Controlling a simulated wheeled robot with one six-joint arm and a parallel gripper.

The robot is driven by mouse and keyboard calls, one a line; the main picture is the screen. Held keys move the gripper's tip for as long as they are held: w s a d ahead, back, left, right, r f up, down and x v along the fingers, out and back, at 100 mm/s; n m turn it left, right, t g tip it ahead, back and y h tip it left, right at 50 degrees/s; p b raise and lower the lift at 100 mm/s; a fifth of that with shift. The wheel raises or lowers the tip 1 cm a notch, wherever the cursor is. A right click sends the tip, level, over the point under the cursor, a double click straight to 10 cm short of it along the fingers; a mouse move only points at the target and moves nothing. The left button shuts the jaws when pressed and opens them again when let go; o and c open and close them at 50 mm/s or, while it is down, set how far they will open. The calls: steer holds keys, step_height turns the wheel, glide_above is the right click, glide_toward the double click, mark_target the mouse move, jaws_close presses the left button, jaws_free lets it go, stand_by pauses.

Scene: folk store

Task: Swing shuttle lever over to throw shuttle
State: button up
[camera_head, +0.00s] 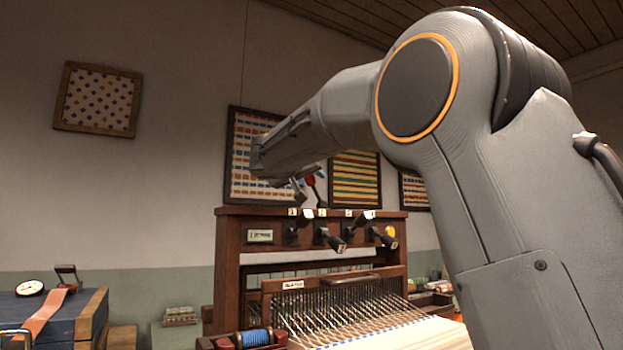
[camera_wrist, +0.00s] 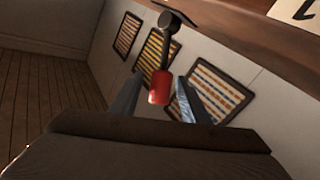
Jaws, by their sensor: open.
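The shuttle lever (camera_head: 310,180) stands on top of the wooden loom frame (camera_head: 231,270). It has a dark stem and a red knob, and it also shows in the wrist view as a red knob (camera_wrist: 160,86) on a dark stem with a round pivot. My gripper (camera_head: 300,184) is open at the lever, partly hidden by my own wrist in the head view. In the wrist view, its two fingers (camera_wrist: 160,78) stand on either side of the red knob with gaps visible. I cannot tell how deep the knob sits between them.
Several dark levers (camera_head: 330,238) with tags stick out of the loom's front below my gripper. The beater bar (camera_head: 335,283) and warp threads are lower. A blue spool (camera_head: 256,337) lies at front left. A blue box (camera_head: 50,318) stands far left. Framed textiles (camera_head: 355,178) hang behind.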

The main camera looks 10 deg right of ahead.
mark_target(313, 179)
steer(key=shift+p+x, duration=0.3)
steer(key=shift+x, duration=1.3)
jaws_close()
